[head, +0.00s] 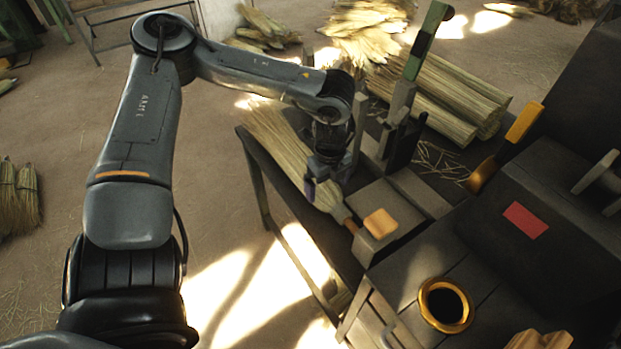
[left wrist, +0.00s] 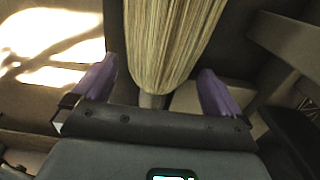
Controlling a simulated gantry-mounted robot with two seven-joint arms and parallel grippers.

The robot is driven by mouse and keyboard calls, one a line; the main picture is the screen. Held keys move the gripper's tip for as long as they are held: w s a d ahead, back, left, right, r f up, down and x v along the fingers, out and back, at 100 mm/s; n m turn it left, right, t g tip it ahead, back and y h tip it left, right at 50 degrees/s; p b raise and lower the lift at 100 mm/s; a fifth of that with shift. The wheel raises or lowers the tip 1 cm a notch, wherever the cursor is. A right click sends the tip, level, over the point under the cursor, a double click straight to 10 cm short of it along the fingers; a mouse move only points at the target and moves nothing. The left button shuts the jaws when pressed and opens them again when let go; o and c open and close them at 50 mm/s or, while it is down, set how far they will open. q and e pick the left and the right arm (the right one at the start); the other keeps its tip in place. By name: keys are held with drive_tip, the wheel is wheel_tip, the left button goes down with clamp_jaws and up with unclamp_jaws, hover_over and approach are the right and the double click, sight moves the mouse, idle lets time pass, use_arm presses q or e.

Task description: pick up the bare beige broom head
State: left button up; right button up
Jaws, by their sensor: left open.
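The beige broom head (head: 275,135) lies on the dark bench at the centre, its straw fanning toward the back left. Its narrow end points at a block with an orange top (head: 380,222), with a short brown stub between them. My left gripper (head: 318,186) is over the narrow half of the broom head, pointing down. In the left wrist view the broom head (left wrist: 172,45) runs between the two purple fingers of my left gripper (left wrist: 157,85). The fingers are apart, with a gap on each side of the straw. My right gripper is not in view.
Upright grey posts and a green-tipped lever (head: 425,40) stand close to the right of my left gripper. A thick straw bundle (head: 450,95) lies behind them. A dark machine with a brass ring (head: 445,305) fills the right. The floor left of the bench is open.

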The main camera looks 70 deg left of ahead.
use_arm(q)
wheel_tip(320, 180, down, 5)
drive_tip(key=b, duration=0.3)
drive_tip(key=shift+f, duration=0.1)
drive_tip(key=c, duration=1.2)
